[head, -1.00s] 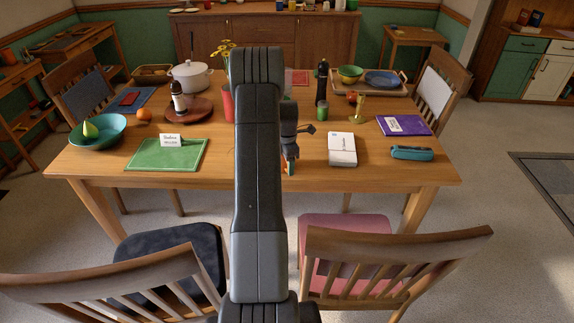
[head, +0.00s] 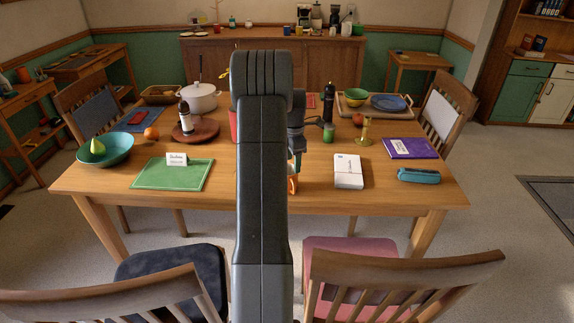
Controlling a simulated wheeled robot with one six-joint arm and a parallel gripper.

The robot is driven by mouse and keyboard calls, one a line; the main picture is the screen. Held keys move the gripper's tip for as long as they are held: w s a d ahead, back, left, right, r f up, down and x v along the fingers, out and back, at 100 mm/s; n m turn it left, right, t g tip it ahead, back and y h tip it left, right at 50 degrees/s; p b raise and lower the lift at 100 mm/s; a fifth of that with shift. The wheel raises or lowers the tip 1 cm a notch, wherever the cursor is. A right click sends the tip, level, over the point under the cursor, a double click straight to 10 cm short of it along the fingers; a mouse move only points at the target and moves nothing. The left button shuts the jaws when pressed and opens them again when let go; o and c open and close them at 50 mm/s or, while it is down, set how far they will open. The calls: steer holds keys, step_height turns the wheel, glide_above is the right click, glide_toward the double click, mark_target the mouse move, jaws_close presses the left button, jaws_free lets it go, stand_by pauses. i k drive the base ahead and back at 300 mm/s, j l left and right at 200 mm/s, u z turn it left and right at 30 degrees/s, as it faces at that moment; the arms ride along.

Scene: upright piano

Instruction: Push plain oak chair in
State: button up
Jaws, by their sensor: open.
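Two wooden slat-back chairs stand at the near side of the table (head: 210,220): one at the left with a dark seat pad (head: 165,272), its back rail (head: 90,287) nearest me, and one at the right with a pink seat pad (head: 345,260) and back rail (head: 420,270). Their seat fronts lie near the table edge. Two more chairs stand at the table's ends, with a blue-grey back pad (head: 92,98) and a white back pad (head: 440,112). I cannot tell which is the plain oak one. My gripper (head: 293,172) is over the table, mostly hidden by my arm; its jaws are open.
On the table are a green mat (head: 172,175), a teal bowl (head: 105,149), a white pot (head: 200,97), a white box (head: 348,171), a purple book (head: 410,148) and a teal case (head: 418,176). Clear floor lies right of the table (head: 515,220).

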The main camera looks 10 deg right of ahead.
mark_target(114, 300)
steer(key=u, duration=1.4)
